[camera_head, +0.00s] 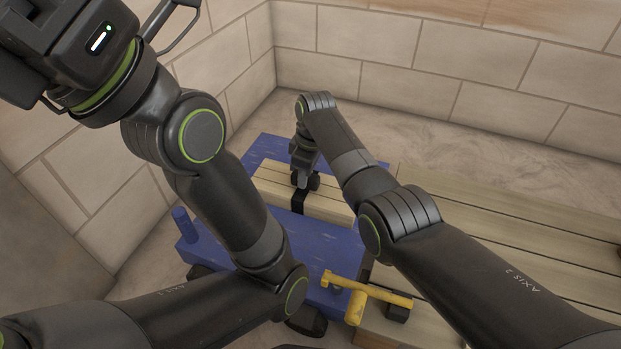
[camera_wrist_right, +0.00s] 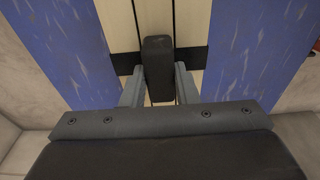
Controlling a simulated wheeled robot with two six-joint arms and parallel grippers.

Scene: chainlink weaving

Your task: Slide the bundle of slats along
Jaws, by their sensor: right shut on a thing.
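The bundle of slats (camera_head: 328,207) is pale wood, lying flat across a blue bench (camera_head: 315,243). A black band crosses it, with a dark block on it. In the right wrist view the pale slats (camera_wrist_right: 190,22) run away between two blue sides, and the upright dark block (camera_wrist_right: 158,70) stands between my fingers. My right gripper (camera_head: 303,182) points down and is shut on this block, over the bundle. My left gripper is raised at the upper left; only its dark body shows, and its fingertips are not clear.
A yellow T-shaped lever (camera_head: 375,289) is at the bench's near right. A wide deck of long planks (camera_head: 500,232) lies on the right. Pale block walls (camera_head: 440,70) stand behind and left. A blue post (camera_head: 185,225) rises at the bench's left.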

